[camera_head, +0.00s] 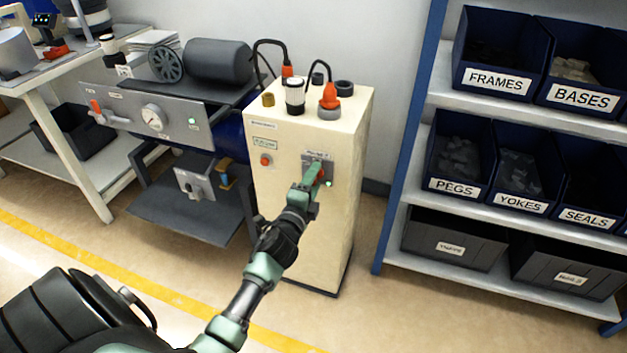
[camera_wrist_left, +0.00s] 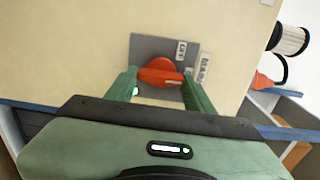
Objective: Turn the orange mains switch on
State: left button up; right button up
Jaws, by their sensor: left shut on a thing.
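The orange mains switch (camera_head: 322,174) is a rotary knob on a grey plate (camera_wrist_left: 150,48) on the front of a cream cabinet (camera_head: 300,220). My left gripper (camera_head: 318,172) reaches it from the front, and its fingers partly hide the knob. In the left wrist view the knob (camera_wrist_left: 162,72) sits between the two green fingers of the gripper (camera_wrist_left: 165,90), which is shut on it. A small green lamp (camera_head: 329,183) glows beside the switch. The knob's exact angle is hard to tell. My right gripper is not in view.
A red button (camera_head: 265,160) is on the cabinet's left front. A compressor bench with a gauge (camera_head: 153,118) stands left. A blue shelf rack (camera_head: 410,140) with labelled bins stands right. Floor in front is clear.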

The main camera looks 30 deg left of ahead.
pick_arm(q)
jog(key=o, duration=1.4)
jog(key=shift+s, duration=0.1)
jog(key=v, duration=0.7)
jog(key=shift+s+d+p, duration=0.1)
jog(key=shift+s+p, duration=0.2)
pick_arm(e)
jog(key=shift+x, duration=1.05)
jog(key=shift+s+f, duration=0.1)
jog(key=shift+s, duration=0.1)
